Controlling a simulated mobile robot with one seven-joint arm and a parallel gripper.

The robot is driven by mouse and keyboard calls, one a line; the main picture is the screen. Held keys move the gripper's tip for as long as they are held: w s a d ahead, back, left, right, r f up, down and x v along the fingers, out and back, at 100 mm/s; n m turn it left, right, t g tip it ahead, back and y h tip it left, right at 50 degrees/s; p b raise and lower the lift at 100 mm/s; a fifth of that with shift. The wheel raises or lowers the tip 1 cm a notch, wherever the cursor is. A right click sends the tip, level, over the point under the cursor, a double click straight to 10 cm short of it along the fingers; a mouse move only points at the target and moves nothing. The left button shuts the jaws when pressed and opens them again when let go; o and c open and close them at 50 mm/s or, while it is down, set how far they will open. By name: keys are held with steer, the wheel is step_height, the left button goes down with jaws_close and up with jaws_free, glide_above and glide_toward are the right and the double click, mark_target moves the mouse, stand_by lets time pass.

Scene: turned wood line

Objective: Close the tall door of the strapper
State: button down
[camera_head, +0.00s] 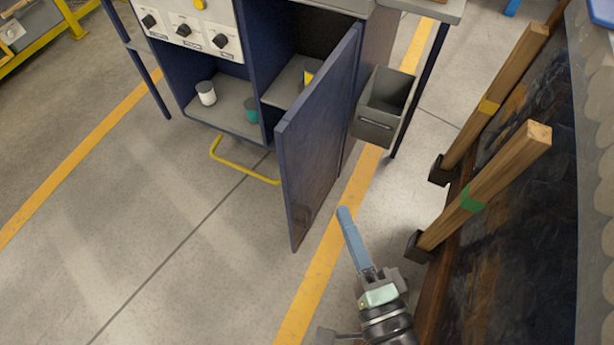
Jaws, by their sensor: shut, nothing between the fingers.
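The strapper is a dark blue cabinet (252,60) at the upper middle of the view, with a white knob panel (190,28) at its upper left. Its tall door (318,140) is dark blue and stands open, swung out toward me. The inside of the right compartment shows behind the door, with a grey shelf (284,97). My gripper (343,212) is shut and empty, to the right of the door's lower part, over the yellow floor line. It appears apart from the door, though the exact gap is hard to judge.
A grey bin (384,105) hangs right of the door. Wooden posts (490,185) with dark feet stand at the right beside a dark panel (525,230). A yellow bent bar (240,167) sticks out low at the cabinet's front. The floor left of the door is clear.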

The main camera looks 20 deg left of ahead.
steer(key=b, duration=0.1)
glide_toward(296, 145)
steer(key=x, duration=0.5)
steer(key=shift+w+d+f, duration=0.1)
steer(key=shift+w+d, duration=0.1)
steer(key=shift+d, duration=0.1)
steer(key=shift+a, duration=0.6)
